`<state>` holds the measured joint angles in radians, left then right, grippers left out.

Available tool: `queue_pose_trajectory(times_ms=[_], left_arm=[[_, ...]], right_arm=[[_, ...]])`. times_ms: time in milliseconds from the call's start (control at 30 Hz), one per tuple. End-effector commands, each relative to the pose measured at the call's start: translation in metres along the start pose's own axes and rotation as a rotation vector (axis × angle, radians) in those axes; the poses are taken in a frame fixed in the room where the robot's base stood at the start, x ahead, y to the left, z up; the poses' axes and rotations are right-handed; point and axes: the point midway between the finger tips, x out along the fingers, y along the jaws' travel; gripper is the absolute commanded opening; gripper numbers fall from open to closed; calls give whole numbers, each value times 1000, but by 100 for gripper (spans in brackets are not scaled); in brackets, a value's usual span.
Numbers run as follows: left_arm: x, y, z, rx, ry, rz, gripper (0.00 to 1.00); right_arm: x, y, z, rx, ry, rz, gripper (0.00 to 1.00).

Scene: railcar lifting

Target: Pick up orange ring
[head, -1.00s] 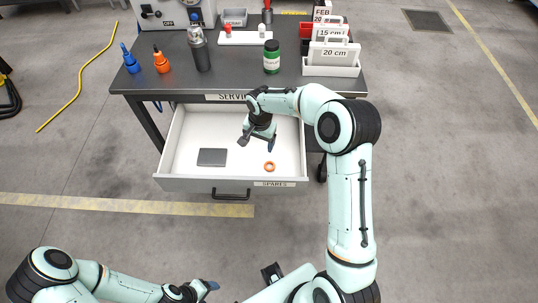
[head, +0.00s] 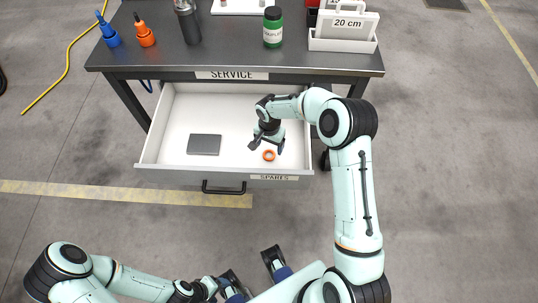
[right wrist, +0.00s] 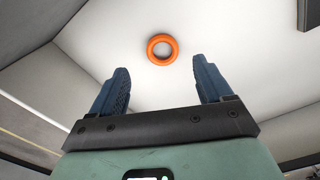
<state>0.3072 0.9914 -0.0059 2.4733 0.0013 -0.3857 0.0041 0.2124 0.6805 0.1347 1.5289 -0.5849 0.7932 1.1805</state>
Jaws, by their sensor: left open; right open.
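The orange ring (head: 268,155) lies flat on the white floor of the open drawer, near its front right. My right gripper (head: 267,146) is inside the drawer space, just above and behind the ring, open and empty. In the right wrist view the ring (right wrist: 162,49) sits beyond the fingertips, roughly centred between the two blue fingers (right wrist: 161,82), apart from both. My left gripper (head: 256,270) is open and empty at the bottom of the head view, well in front of the drawer.
The drawer (head: 150,148) also holds a dark grey flat block (head: 204,144). Its walls surround my right gripper. The workbench (head: 235,58) above carries a green bottle (head: 273,27), blue (head: 108,32) and orange (head: 144,34) bottles and a white holder (head: 342,43). The floor in front is clear.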

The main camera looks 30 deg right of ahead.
Motion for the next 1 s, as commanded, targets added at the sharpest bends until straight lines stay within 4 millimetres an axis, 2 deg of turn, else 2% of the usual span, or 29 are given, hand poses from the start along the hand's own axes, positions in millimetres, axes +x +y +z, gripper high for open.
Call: queue_pose_trajectory(times_ms=[233, 500, 800, 867, 900, 1000], left_arm=[[0, 0, 0, 0, 0, 0, 65], [0, 0, 0, 0, 0, 0, 65], [0, 0, 0, 0, 0, 0, 65], [0, 0, 0, 0, 0, 0, 65], [0, 0, 0, 0, 0, 0, 65], [0, 0, 0, 0, 0, 0, 65]], right_arm=[[20, -1, 0, 1, -2, 0, 79], [58, -3, 1, 0, 0, 0, 79], [62, -3, 0, 1, 1, -2, 79], [62, -3, 1, 0, 1, -2, 59], [62, -3, 1, 0, 1, -2, 46], [62, -3, 1, 0, 1, -2, 20]])
